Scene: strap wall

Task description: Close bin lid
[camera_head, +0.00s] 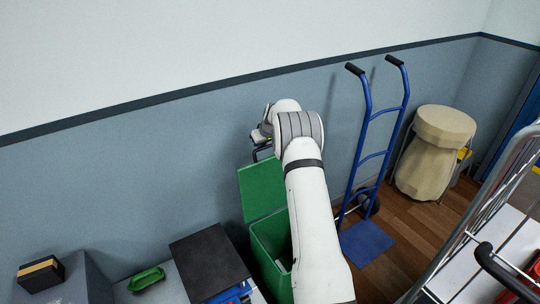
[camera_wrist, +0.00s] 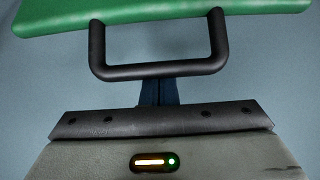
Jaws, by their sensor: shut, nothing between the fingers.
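The green bin (camera_head: 255,240) stands against the wall, partly hidden behind my white arm. Its green lid (camera_head: 262,188) is open and stands up at the wall side; its edge also fills the top of the wrist view (camera_wrist: 170,12). A black U-shaped handle (camera_wrist: 160,69) sticks out from the lid's edge. My gripper (camera_wrist: 158,92) is shut and empty, its dark fingers close together at the middle of the handle's bar. The bar covers the fingertips, and I cannot tell whether they touch it. In the head view my wrist is above the lid, by the wall.
A blue hand truck (camera_head: 372,150) stands right of my arm, with a beige sack bin (camera_head: 435,150) beyond it. A wire cart (camera_head: 470,225) is at the right front. Left of the bin are a black-topped box (camera_head: 208,264) and a small green tray (camera_head: 146,278).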

